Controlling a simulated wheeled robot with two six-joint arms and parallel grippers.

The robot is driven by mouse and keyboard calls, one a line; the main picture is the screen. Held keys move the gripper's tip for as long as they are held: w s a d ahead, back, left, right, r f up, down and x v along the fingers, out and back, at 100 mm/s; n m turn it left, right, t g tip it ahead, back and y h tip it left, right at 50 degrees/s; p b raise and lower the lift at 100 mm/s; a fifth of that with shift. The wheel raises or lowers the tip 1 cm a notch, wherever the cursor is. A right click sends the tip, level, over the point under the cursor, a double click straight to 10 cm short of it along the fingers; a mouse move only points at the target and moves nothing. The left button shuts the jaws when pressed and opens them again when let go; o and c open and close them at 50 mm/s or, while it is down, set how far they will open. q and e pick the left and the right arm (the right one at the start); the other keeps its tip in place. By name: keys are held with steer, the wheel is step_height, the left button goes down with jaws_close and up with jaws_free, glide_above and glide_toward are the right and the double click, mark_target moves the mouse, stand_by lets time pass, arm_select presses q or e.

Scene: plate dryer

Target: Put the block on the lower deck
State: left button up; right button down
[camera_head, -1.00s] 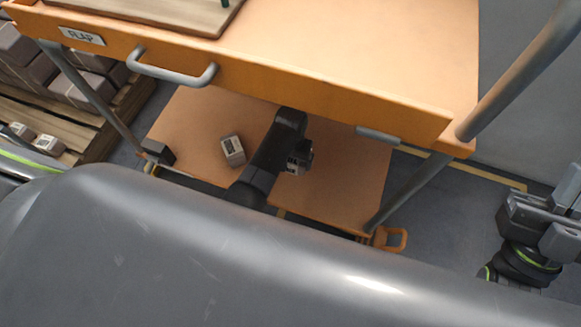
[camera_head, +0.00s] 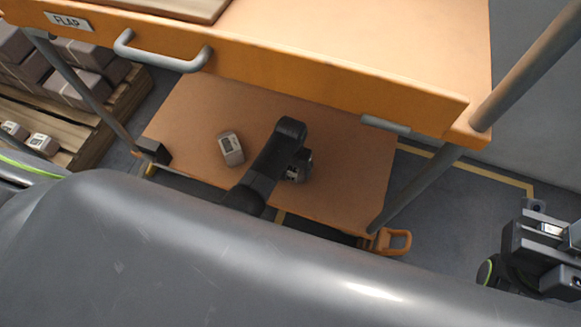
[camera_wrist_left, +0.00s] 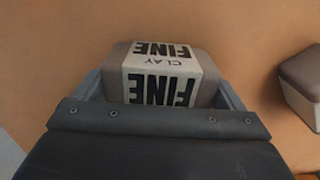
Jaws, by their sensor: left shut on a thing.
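A grey-brown clay block (camera_wrist_left: 205,65) with a white label reading "FINE CLAY" sits between the two fingers of my left gripper (camera_wrist_left: 160,88), which is shut on it. In the head view my left gripper (camera_head: 299,165) is over the orange-brown lower deck (camera_head: 350,165) of the cart, below the upper deck. My own arm hides most of the held block there. I cannot tell whether the block touches the deck. My right gripper (camera_head: 548,238) is at the far right, off the cart and away from the block; its opening is unclear.
Another labelled block (camera_head: 231,149) lies on the lower deck, left of my gripper; it also shows in the wrist view (camera_wrist_left: 305,85). The upper deck (camera_head: 370,45) with its flap and handle (camera_head: 160,60) overhangs. A pallet of blocks (camera_head: 75,75) stands left.

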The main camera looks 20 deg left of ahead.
arm_select(q)
steer(key=o, duration=1.2)
steer(key=shift+c, duration=0.2)
